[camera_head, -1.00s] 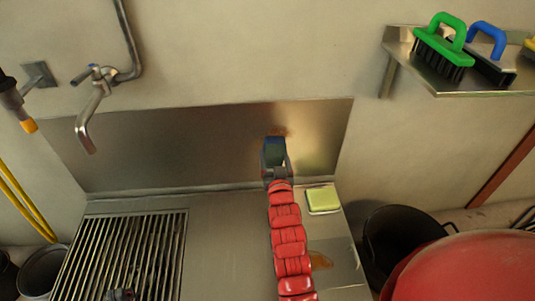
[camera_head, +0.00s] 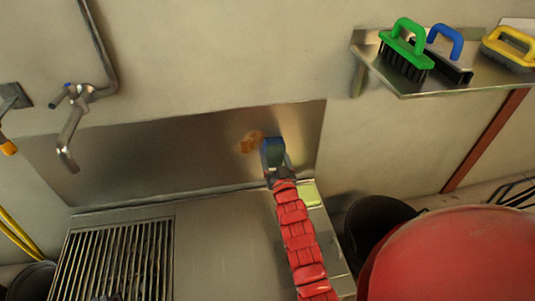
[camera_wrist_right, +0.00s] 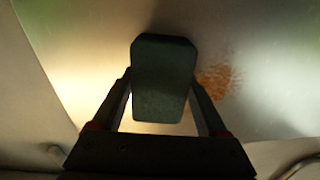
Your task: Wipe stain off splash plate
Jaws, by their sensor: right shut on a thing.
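The splash plate (camera_head: 180,155) is a shiny metal sheet on the wall behind the counter. A brown-orange stain (camera_head: 251,142) is on its right part. My right gripper (camera_head: 275,172) is shut on a dark blue-green sponge (camera_head: 272,150), just right of the stain in the head view. In the right wrist view the sponge (camera_wrist_right: 164,78) sits between the fingers, and the stain (camera_wrist_right: 216,81) lies beside it to the right. I cannot tell whether the sponge touches the plate. My left gripper is not clearly seen.
A yellow-green sponge (camera_head: 309,193) lies on the counter (camera_head: 225,245), partly behind my right arm. A tap (camera_head: 70,135) is at left above a slatted grate (camera_head: 115,260). A shelf (camera_head: 415,85) with brushes is at upper right. A red rounded object (camera_head: 450,255) stands at right.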

